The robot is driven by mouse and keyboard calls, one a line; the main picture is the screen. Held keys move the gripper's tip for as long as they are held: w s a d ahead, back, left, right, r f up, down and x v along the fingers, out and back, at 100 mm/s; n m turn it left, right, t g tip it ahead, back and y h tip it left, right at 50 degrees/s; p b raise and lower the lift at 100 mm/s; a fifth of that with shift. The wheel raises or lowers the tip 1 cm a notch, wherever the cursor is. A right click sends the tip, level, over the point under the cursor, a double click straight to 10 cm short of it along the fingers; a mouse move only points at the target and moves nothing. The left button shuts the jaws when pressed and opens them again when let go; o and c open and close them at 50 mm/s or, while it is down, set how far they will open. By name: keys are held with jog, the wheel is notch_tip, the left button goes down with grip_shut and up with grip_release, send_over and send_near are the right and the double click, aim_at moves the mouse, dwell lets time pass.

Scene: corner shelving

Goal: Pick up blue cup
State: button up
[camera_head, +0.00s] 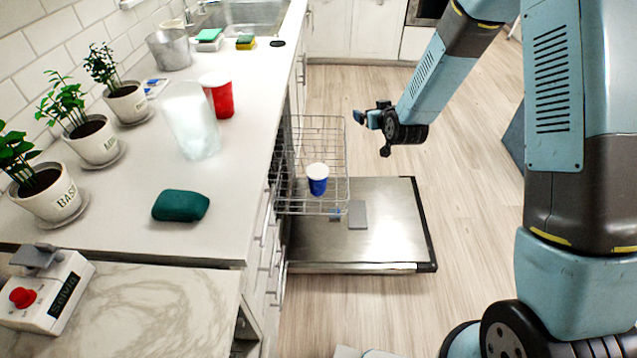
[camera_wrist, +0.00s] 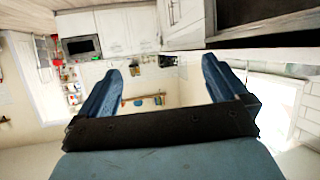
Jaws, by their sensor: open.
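The blue cup (camera_head: 317,182) has a white top and stands in the wire dish rack (camera_head: 322,140) of the opened dishwasher, in the head view. My gripper (camera_head: 363,117) is open and empty. In the head view it is to the right of and beyond the cup, apart from it and from the rack. In the wrist view the two blue fingers of my gripper (camera_wrist: 168,85) are spread wide with nothing between them. The wrist view looks out across the room and does not show the cup.
The dishwasher door (camera_head: 385,215) lies open below the rack. The counter (camera_head: 235,150) at left holds a red cup (camera_head: 221,97), a clear pitcher (camera_head: 191,122), a green sponge-like item (camera_head: 180,205) and potted plants (camera_head: 95,140). The wooden floor (camera_head: 470,140) at right is clear.

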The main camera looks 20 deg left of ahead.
jog(key=s+a+f+y, duration=0.1)
jog(key=a+f, duration=0.3)
jog(key=f, duration=0.4)
jog(key=t+y, duration=0.2)
jog(key=t, duration=0.1)
send_near(321, 180)
jog(key=shift+v, duration=1)
jog(key=shift+w+f, duration=0.1)
jog(key=shift+w, duration=0.05)
jog(key=x, duration=0.8)
jog(key=shift+w+a, duration=0.1)
jog(key=shift+x, duration=2.55)
jog(key=shift+a+r, duration=0.1)
jog(key=shift+r, duration=0.1)
